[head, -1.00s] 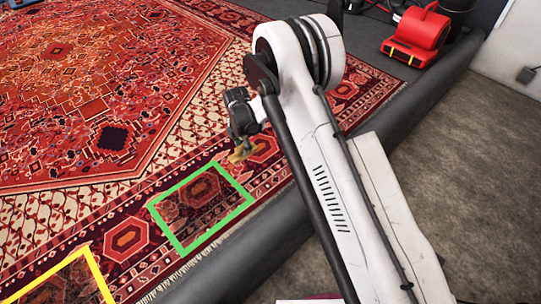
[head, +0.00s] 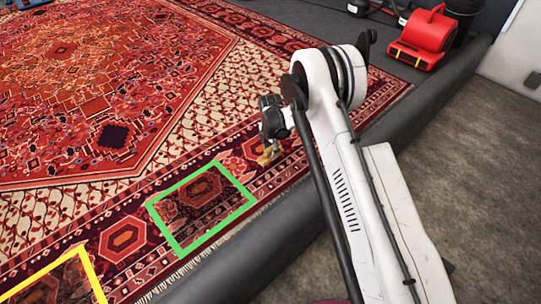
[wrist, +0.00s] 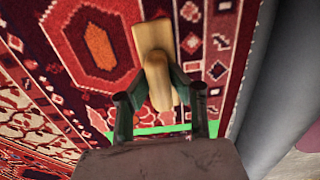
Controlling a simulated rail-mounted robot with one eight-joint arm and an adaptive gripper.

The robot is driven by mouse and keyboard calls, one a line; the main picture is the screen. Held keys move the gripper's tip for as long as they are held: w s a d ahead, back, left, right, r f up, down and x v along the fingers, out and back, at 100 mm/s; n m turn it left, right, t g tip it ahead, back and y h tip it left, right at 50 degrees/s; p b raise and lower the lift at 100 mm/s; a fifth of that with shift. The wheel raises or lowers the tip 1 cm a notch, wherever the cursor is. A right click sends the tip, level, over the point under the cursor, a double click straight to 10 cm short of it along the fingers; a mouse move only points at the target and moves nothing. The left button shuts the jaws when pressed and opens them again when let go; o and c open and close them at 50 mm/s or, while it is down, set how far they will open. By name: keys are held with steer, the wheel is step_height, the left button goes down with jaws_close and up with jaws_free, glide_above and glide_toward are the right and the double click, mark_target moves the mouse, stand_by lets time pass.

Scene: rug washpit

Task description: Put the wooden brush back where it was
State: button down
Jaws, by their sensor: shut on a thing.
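My gripper (wrist: 160,92) is shut on the wooden brush (wrist: 154,50), a pale tan wooden piece that sticks out beyond the fingers in the wrist view. In the head view, the brush (head: 267,156) shows small below my gripper (head: 271,143), over the rug's patterned border. It is to the upper right of the green frame (head: 167,231) and outside it. I cannot tell whether the brush touches the rug. The fingers cover part of its handle.
The red patterned rug (head: 60,150) fills the left. A yellow frame (head: 92,272) marks its lower left. A dark padded curb (head: 440,85) runs along the rug's right side, with bare floor beyond. A red blower (head: 423,38) stands at the top right.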

steer(key=shift+f, duration=0.9)
steer(key=shift+f, duration=0.15)
steer(key=c, duration=1.5)
jaws_free()
steer(key=shift+c, duration=0.2)
